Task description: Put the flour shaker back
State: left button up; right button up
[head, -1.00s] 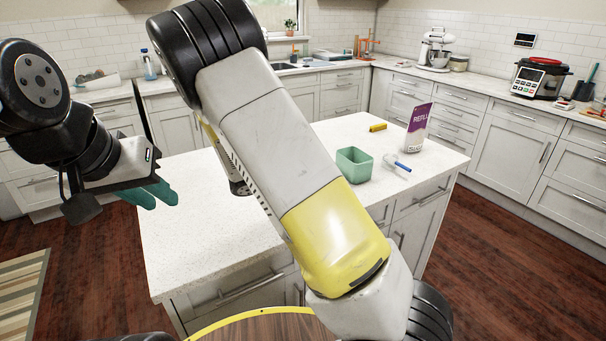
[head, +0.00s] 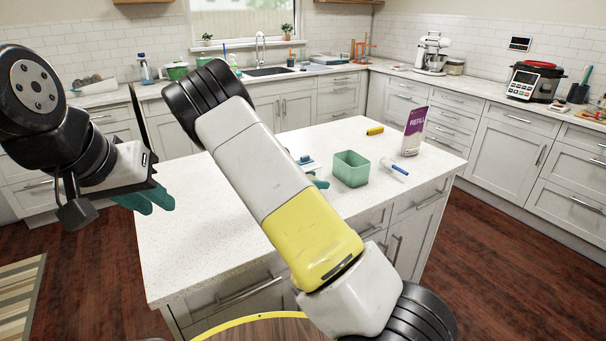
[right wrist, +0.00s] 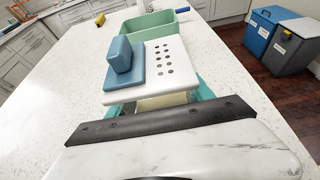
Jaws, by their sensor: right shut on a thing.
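My right gripper (right wrist: 165,100) has teal fingers and is shut on what looks like the flour shaker, which has a white plate with several round holes (right wrist: 172,65) and a blue part with a raised block (right wrist: 122,55). In the head view a small blue-and-white piece of it (head: 307,160) shows beyond my right arm, over the island; most is hidden. In the right wrist view a pale green open bin (right wrist: 150,26) lies just past the shaker; the bin also shows in the head view (head: 351,170). My left gripper (head: 150,198) hangs empty at the left; its finger gap is unclear.
A purple-and-white refill pack (head: 414,130) stands on the white island (head: 190,230) right of the bin. A blue-handled tool (head: 394,168) lies beside the bin and a yellow item (head: 375,131) behind it. The island's left part is clear.

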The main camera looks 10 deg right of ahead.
jog(key=o, duration=1.7)
jog(key=shift+f, duration=0.15)
jog(key=shift+a+r, duration=0.15)
jog(key=shift+r, duration=0.1)
jog(key=v, duration=1.1)
jog(key=shift+s+a+r, duration=0.1)
jog(key=shift+s+a, duration=0.05)
jog(key=shift+a, duration=0.2)
